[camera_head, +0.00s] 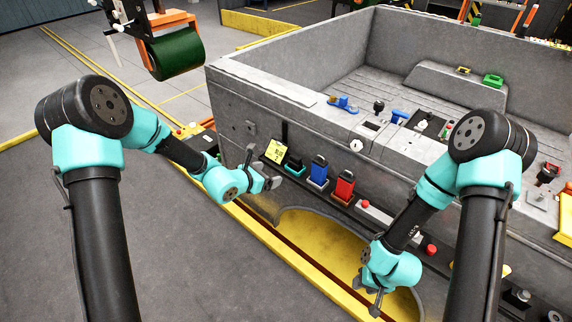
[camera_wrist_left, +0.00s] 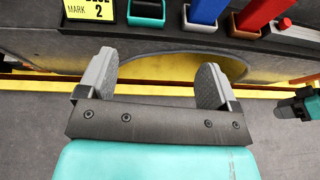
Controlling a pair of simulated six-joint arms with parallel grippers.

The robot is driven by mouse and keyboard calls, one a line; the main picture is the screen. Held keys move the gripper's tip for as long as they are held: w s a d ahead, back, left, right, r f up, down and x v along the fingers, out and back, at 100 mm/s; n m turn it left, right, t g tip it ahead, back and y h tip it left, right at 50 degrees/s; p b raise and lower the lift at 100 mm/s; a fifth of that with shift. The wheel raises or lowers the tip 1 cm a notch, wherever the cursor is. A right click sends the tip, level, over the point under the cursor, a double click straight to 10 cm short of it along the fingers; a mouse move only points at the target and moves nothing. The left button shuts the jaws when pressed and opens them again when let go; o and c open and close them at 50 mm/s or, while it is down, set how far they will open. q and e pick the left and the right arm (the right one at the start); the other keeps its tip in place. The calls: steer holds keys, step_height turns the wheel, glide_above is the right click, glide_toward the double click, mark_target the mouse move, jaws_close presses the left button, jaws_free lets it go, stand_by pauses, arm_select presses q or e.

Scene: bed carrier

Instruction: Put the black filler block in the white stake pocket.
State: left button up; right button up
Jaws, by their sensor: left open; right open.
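A black block (camera_head: 294,162) sits in a teal holder (camera_head: 292,170) on the carrier's side ledge; it also shows at the top of the left wrist view (camera_wrist_left: 148,9). A pale-framed pocket (camera_head: 370,127), which looks like the white stake pocket, is on the top rail. A small black piece (camera_head: 378,106) stands near it; I cannot tell which black item is the filler block. My left gripper (camera_head: 263,168) is open and empty beside the ledge, short of the teal holder, its fingers apart in the wrist view (camera_wrist_left: 157,74). My right gripper (camera_head: 367,294) is open, low by the yellow arch.
A blue block (camera_head: 319,170) and a red block (camera_head: 345,185) stand in holders right of the teal one. A yellow note (camera_head: 276,151) is left of it. A grey box with a red button (camera_head: 375,212) lies further right. Blue tools (camera_head: 342,103) lie on the rail.

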mark_target(294, 158)
arm_select(q)
steer(key=shift+w+a+r+n+t, duration=0.35)
steer(key=shift+w+r+n+t, duration=0.15)
steer(key=shift+w+r, duration=0.25)
steer(key=x, duration=1.2)
steer(key=shift+f, duration=0.25)
steer(key=shift+w, duration=0.1)
steer(key=shift+x, duration=2.55)
steer(key=shift+c, duration=0.5)
steer(key=c, duration=0.9)
